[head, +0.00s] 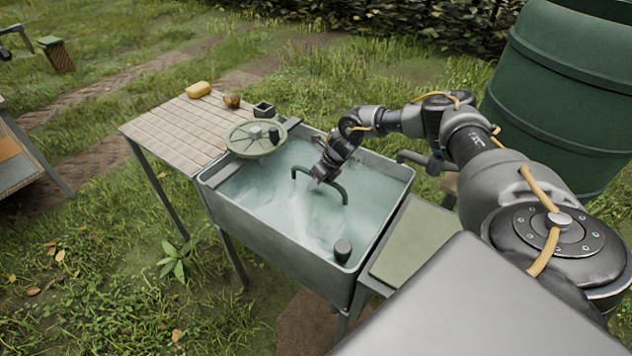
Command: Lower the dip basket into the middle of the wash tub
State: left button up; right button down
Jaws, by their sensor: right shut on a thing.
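The wash tub (275,247) is a grey rectangular trough of pale, cloudy water on legs in the middle of the head view. The green arched handle of the dip basket (339,186) stands out of the water near the tub's middle, slightly towards the back. The basket's body is under the water and cannot be made out clearly. My right gripper (318,180) reaches down from the back right and is shut on the top of this handle. My left gripper is out of view.
A green spoked disc (252,142) lies over the tub's back left corner. A dark cylinder (342,249) rises at its front right corner. A green barrel (560,95) stands at right.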

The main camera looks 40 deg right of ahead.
jog(key=c, duration=1.3)
grip_release()
jog(key=shift+s+f, duration=0.1)
jog(key=shift+f, duration=0.05)
jog(key=shift+s+d+r, duration=0.1)
jog(key=shift+d+r, duration=0.05)
jog(key=shift+r, duration=0.4)
jog(key=b+v, duration=0.1)
jog(key=v, duration=0.8)
jog(key=shift+r, duration=0.4)
jog(key=shift+s, duration=0.1)
